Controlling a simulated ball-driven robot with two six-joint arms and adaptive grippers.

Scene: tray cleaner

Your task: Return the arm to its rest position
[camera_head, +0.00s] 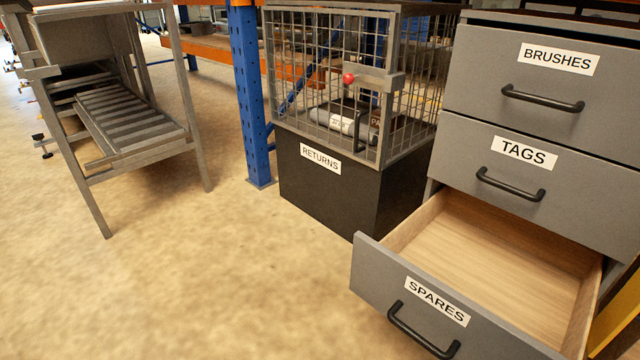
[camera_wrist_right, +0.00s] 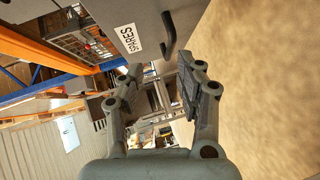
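My right gripper (camera_wrist_right: 158,90) is open and empty in the right wrist view, with its two fingers apart. The front of the SPARES drawer (camera_wrist_right: 133,35) with its dark handle (camera_wrist_right: 169,36) shows beyond the fingertips, apart from them. In the head view neither gripper shows. There the SPARES drawer (camera_head: 440,290) is pulled open, and the part of its inside that shows is bare wood. My left gripper is in neither view.
The TAGS drawer (camera_head: 520,190) and BRUSHES drawer (camera_head: 545,85) above are shut. The RETURNS bin (camera_head: 325,190) with a wire cage stands left of the drawers. A blue post (camera_head: 250,95) and a metal rack (camera_head: 115,120) stand farther left. The floor in front is clear.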

